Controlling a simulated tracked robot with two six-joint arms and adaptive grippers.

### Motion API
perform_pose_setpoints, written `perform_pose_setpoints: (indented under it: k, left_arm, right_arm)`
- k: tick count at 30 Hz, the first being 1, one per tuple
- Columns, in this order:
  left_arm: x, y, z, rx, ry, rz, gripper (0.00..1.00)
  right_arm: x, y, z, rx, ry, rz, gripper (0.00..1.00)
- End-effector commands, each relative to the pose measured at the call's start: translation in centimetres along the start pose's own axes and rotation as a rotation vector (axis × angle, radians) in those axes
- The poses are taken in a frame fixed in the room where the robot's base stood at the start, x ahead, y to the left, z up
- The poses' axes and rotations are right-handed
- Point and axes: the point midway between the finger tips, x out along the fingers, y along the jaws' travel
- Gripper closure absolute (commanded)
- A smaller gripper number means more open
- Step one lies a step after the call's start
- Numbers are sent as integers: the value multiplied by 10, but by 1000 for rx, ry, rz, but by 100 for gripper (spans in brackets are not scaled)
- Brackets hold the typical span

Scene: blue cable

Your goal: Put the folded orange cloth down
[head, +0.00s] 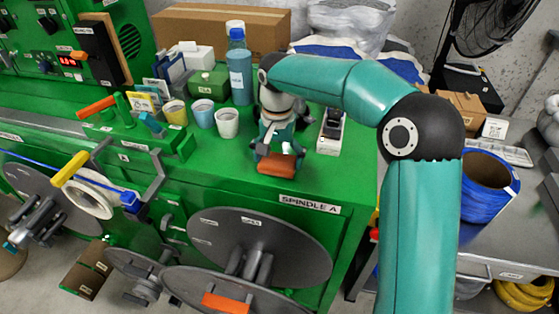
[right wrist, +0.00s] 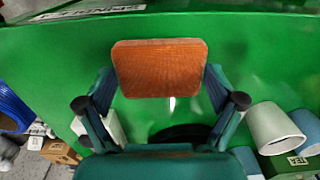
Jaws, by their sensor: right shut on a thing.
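The folded orange cloth (head: 277,168) is a small flat rectangle near the front edge of the green machine top (head: 345,180). My right gripper (head: 278,158) is shut on it from above. In the right wrist view the cloth (right wrist: 160,68) sits between the two fingertips, with green surface behind it. I cannot tell whether the cloth touches the top. My left gripper is not in view.
Several cups (head: 227,122) and a blue bottle (head: 239,75) stand left of my right gripper. A black-and-white device (head: 330,132) is close on its right. Green surface is clear near the front edge, above the SPINDLE A label (head: 309,204).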

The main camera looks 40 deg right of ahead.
Motion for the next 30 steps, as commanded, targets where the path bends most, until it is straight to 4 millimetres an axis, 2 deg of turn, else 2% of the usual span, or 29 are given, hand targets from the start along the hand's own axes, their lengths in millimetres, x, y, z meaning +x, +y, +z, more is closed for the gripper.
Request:
perform_pose_setpoints:
  k: [3,9,10,11,21,26,30]
  left_arm:
    - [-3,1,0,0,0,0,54]
    - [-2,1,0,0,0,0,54]
    - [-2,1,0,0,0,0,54]
    - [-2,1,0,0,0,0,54]
    - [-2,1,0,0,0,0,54]
    - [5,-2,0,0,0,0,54]
    - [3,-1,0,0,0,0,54]
  right_arm:
    - [10,1,0,1,0,1,35]
    - [12,0,0,1,0,0,35]
    - [12,0,0,1,0,0,6]
    - [12,0,0,1,0,0,1]
    - [12,0,0,1,0,0,0]
    - [18,0,0,1,0,0,0]
    - [-5,0,-1,1,4,-4,0]
